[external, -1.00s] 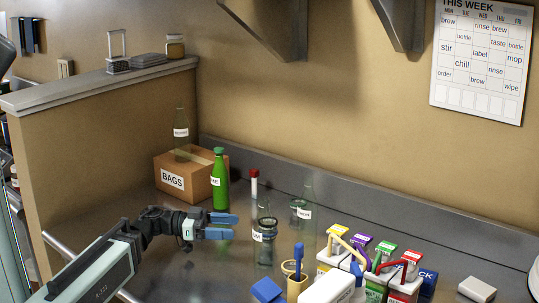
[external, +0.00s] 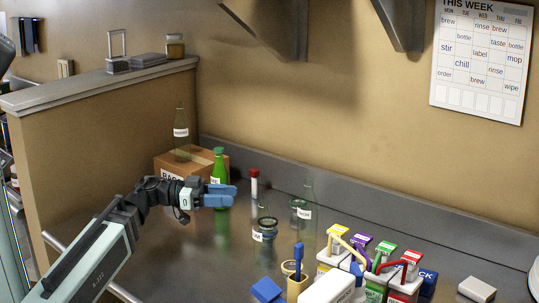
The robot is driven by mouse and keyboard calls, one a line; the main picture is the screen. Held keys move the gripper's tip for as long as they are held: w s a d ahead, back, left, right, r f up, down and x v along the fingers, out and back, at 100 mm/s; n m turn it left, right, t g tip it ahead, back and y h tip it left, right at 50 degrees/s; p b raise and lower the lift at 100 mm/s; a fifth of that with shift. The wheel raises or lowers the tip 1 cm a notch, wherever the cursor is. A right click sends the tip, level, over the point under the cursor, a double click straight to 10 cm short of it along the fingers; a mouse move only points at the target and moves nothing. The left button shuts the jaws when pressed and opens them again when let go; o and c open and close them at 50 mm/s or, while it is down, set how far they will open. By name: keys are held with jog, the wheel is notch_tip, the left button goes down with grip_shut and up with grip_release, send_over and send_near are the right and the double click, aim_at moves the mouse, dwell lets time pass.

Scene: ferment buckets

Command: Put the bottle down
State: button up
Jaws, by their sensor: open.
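A green bottle (external: 219,163) with a green cap stands upright on the steel counter in front of the box. My gripper (external: 234,195) is open, its blue fingers pointing right. In this view the fingers cross in front of the green bottle's lower body and hide part of it; I cannot tell whether they touch it. A clear bottle (external: 181,145) with a white label stands upright on the cardboard box (external: 205,163). Another clear bottle (external: 307,212) stands on the counter to the right.
A glass jar (external: 264,236), a red-capped tube (external: 254,183) and a yellow cup with a blue brush (external: 297,284) stand right of my gripper. Several coloured cartons (external: 385,260) stand front right. A low wall (external: 110,150) bounds the left.

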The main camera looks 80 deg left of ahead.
notch_tip(320, 180, up, 24)
jog(key=m+g+y, duration=1.3)
jog(key=g+y, duration=0.3)
jog(key=y, duration=0.1)
send_over(266, 204)
notch_tip(266, 204, down, 7)
jog(key=d+r+m+g+y, duration=0.25)
jog(key=d+r+y, duration=0.25)
jog(key=r, duration=0.3)
jog(key=shift+t+h, duration=0.3)
jog(key=shift+t, duration=0.15)
jog(key=f, duration=2.6)
jog(key=shift+a+f, duration=0.1)
jog(key=shift+a, duration=0.2)
jog(key=shift+a+f, duration=0.15)
jog(key=shift+a, duration=3.6)
grip_shut()
